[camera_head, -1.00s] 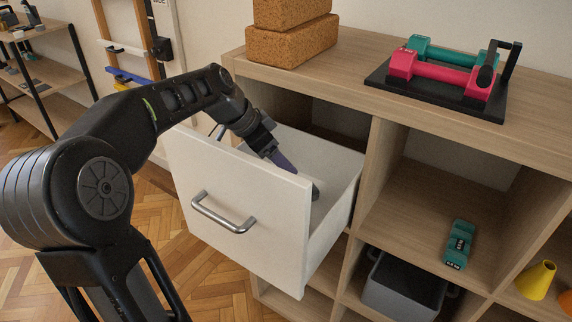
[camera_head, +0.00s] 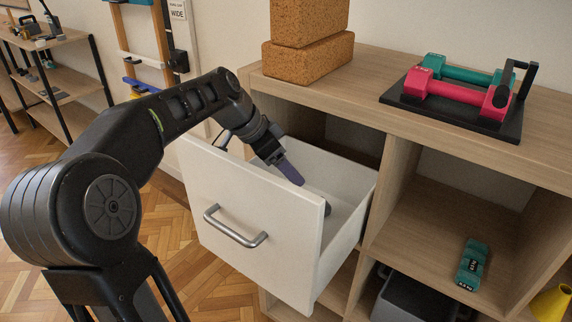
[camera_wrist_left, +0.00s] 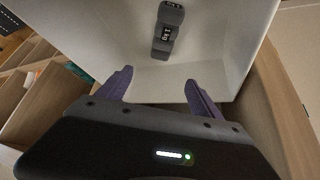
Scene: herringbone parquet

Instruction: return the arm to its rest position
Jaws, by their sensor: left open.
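My left arm reaches in from the left in the head view, with its left gripper (camera_head: 290,172) over the open white drawer (camera_head: 240,225). In the left wrist view the left gripper (camera_wrist_left: 158,88) has its two purple fingers spread apart with nothing between them. A dark grey dumbbell (camera_wrist_left: 166,30) marked 1 kg lies on the drawer floor beyond the fingertips, apart from them. Only a small part of this dumbbell (camera_head: 326,207) shows in the head view, behind the drawer front. My right gripper is in neither view.
The drawer sticks out of a wooden shelf unit (camera_head: 400,130). On its top are cork blocks (camera_head: 308,58) and a black rack (camera_head: 510,122) with pink and teal dumbbells. A teal dumbbell (camera_head: 472,264) lies in an open compartment. Parquet floor (camera_head: 175,225) is clear beside the drawer.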

